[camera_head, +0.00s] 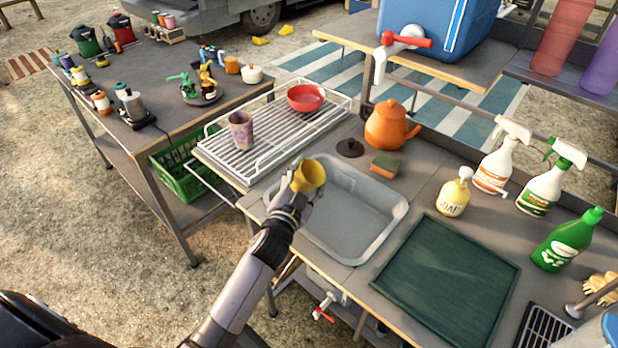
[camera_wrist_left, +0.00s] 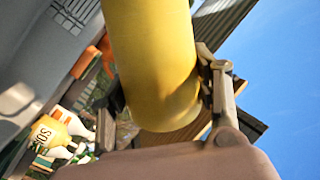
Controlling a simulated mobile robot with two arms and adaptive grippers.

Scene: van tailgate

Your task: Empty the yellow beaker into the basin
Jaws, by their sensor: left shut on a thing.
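The yellow beaker (camera_head: 310,175) is held by my left gripper (camera_head: 297,185) over the left edge of the basin in the head view. Its mouth faces right and up, so it looks tilted; its contents cannot be made out. In the left wrist view the yellow beaker (camera_wrist_left: 155,70) fills the upper middle, between the two fingers of my left gripper (camera_wrist_left: 160,110), which is shut on it. The grey basin (camera_head: 352,240) is sunk in the counter, and its visible floor looks empty. My right gripper does not show.
A wire dish rack (camera_head: 262,140) with a purple cup (camera_head: 241,130) and red bowl (camera_head: 306,97) stands behind the basin. Spray bottles (camera_head: 500,158) stand farther right.

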